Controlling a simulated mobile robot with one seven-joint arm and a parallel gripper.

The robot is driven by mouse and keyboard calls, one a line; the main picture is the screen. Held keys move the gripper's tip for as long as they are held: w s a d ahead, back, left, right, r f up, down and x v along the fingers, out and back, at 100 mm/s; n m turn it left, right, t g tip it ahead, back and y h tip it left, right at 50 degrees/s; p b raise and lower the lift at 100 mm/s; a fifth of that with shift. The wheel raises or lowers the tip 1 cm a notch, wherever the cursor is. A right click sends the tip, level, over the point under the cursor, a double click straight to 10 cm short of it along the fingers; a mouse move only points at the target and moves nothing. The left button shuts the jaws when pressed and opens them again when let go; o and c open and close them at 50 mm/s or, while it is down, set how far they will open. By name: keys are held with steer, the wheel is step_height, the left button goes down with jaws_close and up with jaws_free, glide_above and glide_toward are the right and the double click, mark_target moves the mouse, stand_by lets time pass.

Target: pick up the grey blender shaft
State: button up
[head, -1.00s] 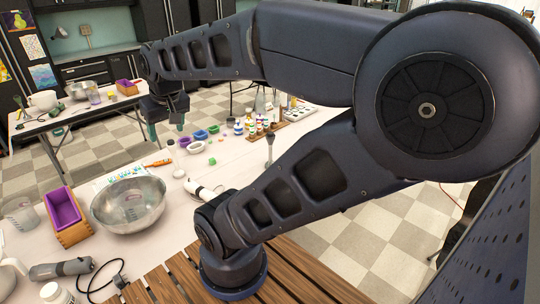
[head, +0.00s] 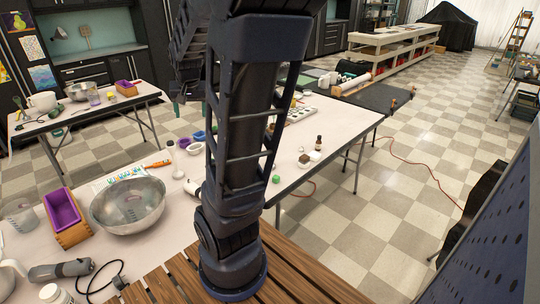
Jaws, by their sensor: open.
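No grey blender shaft shows clearly now. A slim grey upright piece that looks like it stood on the table a second ago, and my arm now covers that spot. A grey hand-blender body (head: 60,270) with a black cord lies at the lower left of the table.
A metal bowl (head: 128,205) and a purple-lined wooden mould (head: 65,217) stand on the left of the white table (head: 300,185). Free floor is at right.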

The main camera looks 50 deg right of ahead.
steer(key=w+d+f+m+g+h, duration=0.1)
steer(key=w+d+f+m, duration=0.2)
steer(key=d, duration=0.6)
steer(key=w+d+f+m+h, duration=0.1)
steer(key=d+f+m, duration=0.25)
steer(key=d, duration=0.45)
steer(key=s+d+f+m+g+h, duration=0.1)
steer(key=s+d+f+m, duration=0.1)
steer(key=d+f, duration=0.5)
steer(key=s+d+f+m+g, duration=0.1)
steer(key=d+f+m, duration=0.15)
steer(key=d, duration=0.85)
steer(key=shift+n, duration=0.3)
steer(key=shift+s+d+x, duration=0.1)
steer(key=shift+x, duration=2.6)
steer(key=shift+s+d+x, duration=0.1)
steer(key=shift+x, duration=2.6)
steer(key=shift+r, duration=0.1)
steer(key=c, duration=1.3)
jaws_close()
steer(key=shift+r, duration=0.1)
